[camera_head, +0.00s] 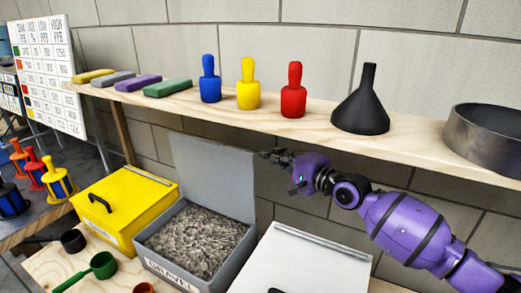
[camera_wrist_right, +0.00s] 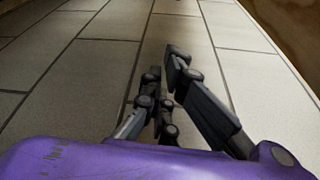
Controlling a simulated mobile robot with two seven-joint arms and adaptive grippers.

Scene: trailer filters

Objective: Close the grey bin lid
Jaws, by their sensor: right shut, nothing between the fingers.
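The grey bin (camera_head: 155,262) stands on the lower table and is full of gravel (camera_head: 197,240). Its front carries a label reading GRAVEL. Its grey lid (camera_head: 213,175) stands open, raised upright at the back of the bin. My right gripper (camera_head: 268,155) is beside the lid's upper right edge, just under the shelf, and looks empty. I cannot tell whether it touches the lid. In the right wrist view its fingers (camera_wrist_right: 160,75) are close together, with only wall behind them and no lid seen. My left gripper is not in view.
A yellow bin (camera_head: 122,208) with a shut lid is left of the grey bin, a white bin (camera_head: 305,262) right of it. A wooden shelf (camera_head: 290,125) with bottles and a black funnel (camera_head: 362,105) runs above. A green scoop (camera_head: 100,266) lies in front.

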